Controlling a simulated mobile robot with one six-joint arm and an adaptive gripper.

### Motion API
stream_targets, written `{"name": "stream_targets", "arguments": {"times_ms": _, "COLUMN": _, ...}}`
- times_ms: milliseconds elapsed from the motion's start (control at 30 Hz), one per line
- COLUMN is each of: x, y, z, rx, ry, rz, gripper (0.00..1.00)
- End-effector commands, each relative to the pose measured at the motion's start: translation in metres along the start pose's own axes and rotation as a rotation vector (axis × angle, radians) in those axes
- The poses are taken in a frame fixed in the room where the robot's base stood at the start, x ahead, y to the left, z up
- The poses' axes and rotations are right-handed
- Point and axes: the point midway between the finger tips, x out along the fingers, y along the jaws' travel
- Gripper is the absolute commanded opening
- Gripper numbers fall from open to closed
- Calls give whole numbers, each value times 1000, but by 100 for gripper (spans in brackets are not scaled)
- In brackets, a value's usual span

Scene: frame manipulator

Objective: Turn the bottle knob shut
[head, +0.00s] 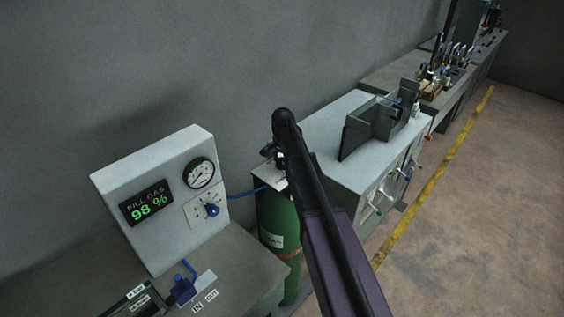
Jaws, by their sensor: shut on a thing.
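The green gas bottle (280,222) stands upright in the gap between the grey bench and the white cabinet, partly behind my arm. A pale label shows on its side. The bottle knob at its top is hidden by my gripper and arm. My gripper (268,154) is at the bottle's top, small and dark, shut on what appears to be the bottle knob. The contact itself cannot be seen clearly.
A white panel (150,190) on the grey bench reads "FILL GAS 98 %" and carries a round gauge (199,173) and a blue knob (211,210). A blue hose (247,192) runs toward the bottle. A blue fitting (183,290) sits in front. Floor at right is clear.

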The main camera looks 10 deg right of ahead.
Motion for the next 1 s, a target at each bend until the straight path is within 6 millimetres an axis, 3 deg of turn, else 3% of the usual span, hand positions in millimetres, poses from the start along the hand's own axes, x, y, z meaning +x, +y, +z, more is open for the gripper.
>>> {"name": "stream_targets", "arguments": {"times_ms": 367, "x": 0, "y": 2, "z": 1, "rx": -234, "ry": -2, "rz": 5, "gripper": 27}}
{"name": "stream_targets", "arguments": {"times_ms": 1000, "x": 1, "y": 3, "z": 1, "rx": -836, "ry": -4, "rz": 5, "gripper": 27}}
